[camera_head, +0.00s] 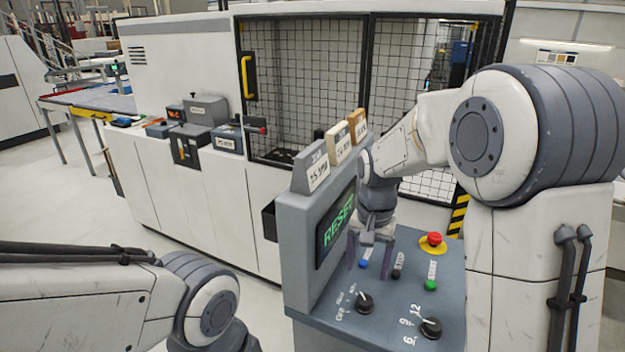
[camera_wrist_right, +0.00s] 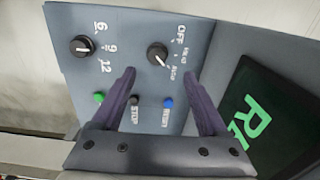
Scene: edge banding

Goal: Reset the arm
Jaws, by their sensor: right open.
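The control panel (camera_head: 318,308) stands in front of the machine, and its screen (camera_head: 336,222) shows RESET in green letters. My right gripper (camera_head: 369,268) is open and empty, pointing down over the panel. The blue button (camera_head: 363,264) shows between its fingers in the head view. In the right wrist view the open gripper (camera_wrist_right: 160,74) frames the panel, with the blue button (camera_wrist_right: 168,103) and black STOP button (camera_wrist_right: 134,100) between the fingers. I cannot tell the fingertips' height above the panel. My left arm shows at lower left, but its gripper is out of view.
A green START button (camera_head: 431,285), a red emergency button (camera_head: 434,239) and two black knobs, left (camera_head: 364,303) and right (camera_head: 431,327), are on the panel. Labelled blocks (camera_head: 338,142) stand on its top edge. A caged machine (camera_head: 190,60) is behind. Floor at left is clear.

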